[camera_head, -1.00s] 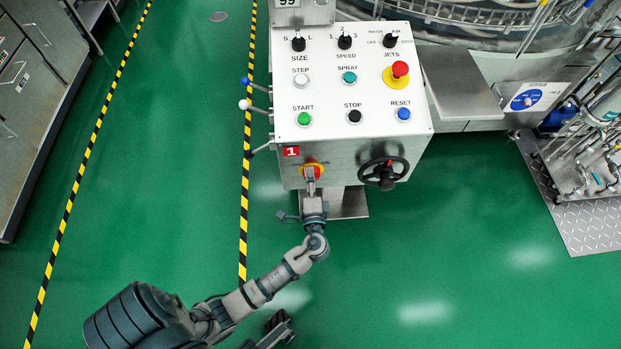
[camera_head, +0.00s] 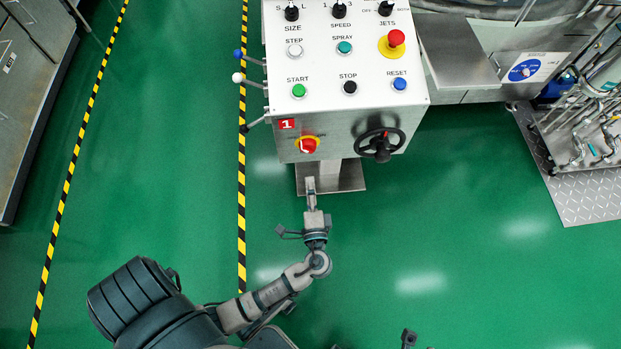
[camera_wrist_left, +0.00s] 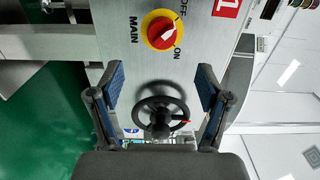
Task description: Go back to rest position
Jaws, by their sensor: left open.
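My left gripper (camera_head: 310,186) is stretched out below the front of the control panel (camera_head: 310,112) in the head view. It is open and empty, apart from the panel. Dark tips at the bottom edge of the head view appear to be my right gripper (camera_head: 408,338), mostly out of frame.
A black handwheel (camera_head: 380,144) sticks out right of the switch. Levers (camera_head: 252,83) project from the panel's left side. A metal cabinet (camera_head: 30,90) stands far left, and piping on a metal plate (camera_head: 585,190) far right. The green floor between is clear.

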